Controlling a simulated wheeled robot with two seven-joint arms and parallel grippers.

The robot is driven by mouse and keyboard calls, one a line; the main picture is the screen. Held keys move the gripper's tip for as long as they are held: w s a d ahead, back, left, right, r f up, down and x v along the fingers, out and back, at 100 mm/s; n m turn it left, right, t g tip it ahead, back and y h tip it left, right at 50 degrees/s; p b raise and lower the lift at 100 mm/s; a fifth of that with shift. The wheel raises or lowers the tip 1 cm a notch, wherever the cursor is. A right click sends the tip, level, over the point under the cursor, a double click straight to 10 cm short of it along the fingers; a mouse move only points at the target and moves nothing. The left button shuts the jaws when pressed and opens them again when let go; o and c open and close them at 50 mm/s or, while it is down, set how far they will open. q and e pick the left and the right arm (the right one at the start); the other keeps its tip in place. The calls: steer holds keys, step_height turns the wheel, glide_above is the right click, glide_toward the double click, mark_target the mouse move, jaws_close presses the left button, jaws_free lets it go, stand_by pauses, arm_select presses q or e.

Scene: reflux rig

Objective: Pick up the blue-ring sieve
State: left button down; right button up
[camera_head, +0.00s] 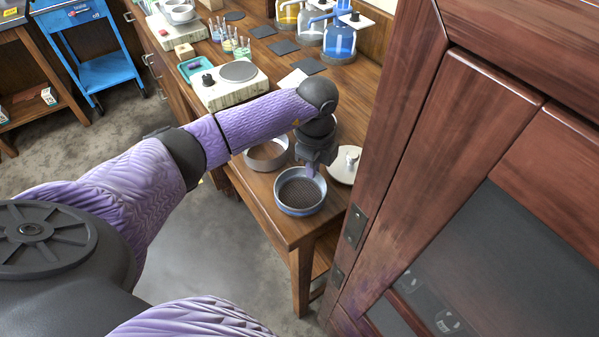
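The blue-ring sieve (300,191) is a round pan with a blue-grey rim and a dark mesh. It sits at the near corner of the wooden bench. My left gripper (312,171) points down at the sieve's far rim. Its fingertips overlap the rim in the picture. I cannot tell whether the fingers are shut on the rim or only close to it. My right gripper is not in view.
Another round sieve (267,155) stands just behind left, and a pale lid with a knob (344,165) lies to the right. A hotplate (229,87) stands farther back on the bench (262,196). A tall wooden cabinet (440,130) closes off the right side.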

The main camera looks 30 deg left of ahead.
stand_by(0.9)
arm_select(q)
step_height(320, 180, up, 10)
steer(key=p, duration=0.3)
steer(key=shift+r, duration=0.1)
step_height(320, 180, up, 4)
steer(key=p, duration=0.4)
